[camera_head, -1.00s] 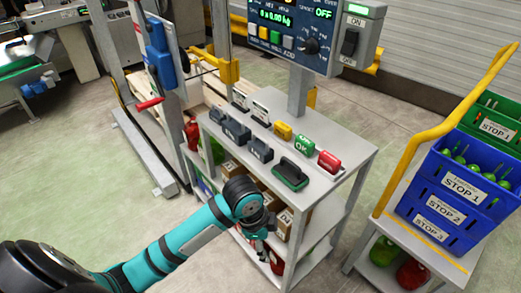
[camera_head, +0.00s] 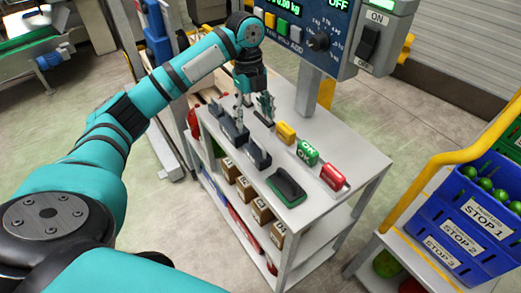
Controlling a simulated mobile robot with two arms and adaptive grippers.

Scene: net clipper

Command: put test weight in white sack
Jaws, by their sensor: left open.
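No white sack shows in view, and I cannot tell for certain which item is the test weight. Several dark grey blocks stand on the left part of the cart's top shelf, among them one nearer the back (camera_head: 233,133) and one nearer the front (camera_head: 258,153). My left gripper (camera_head: 254,116) is open, pointing down over the back left part of that shelf, just above or beside the dark blocks. Its fingers hide part of what lies behind; it holds nothing that I can see. My right gripper is out of view.
The cart top (camera_head: 330,210) also bears a green-and-black item (camera_head: 287,187), a yellow one (camera_head: 285,132), a green one (camera_head: 307,152) and a red one (camera_head: 332,177). A control panel (camera_head: 318,38) stands behind. Blue crates (camera_head: 455,240) sit on a trolley at right. Boxes (camera_head: 246,192) fill the lower shelf.

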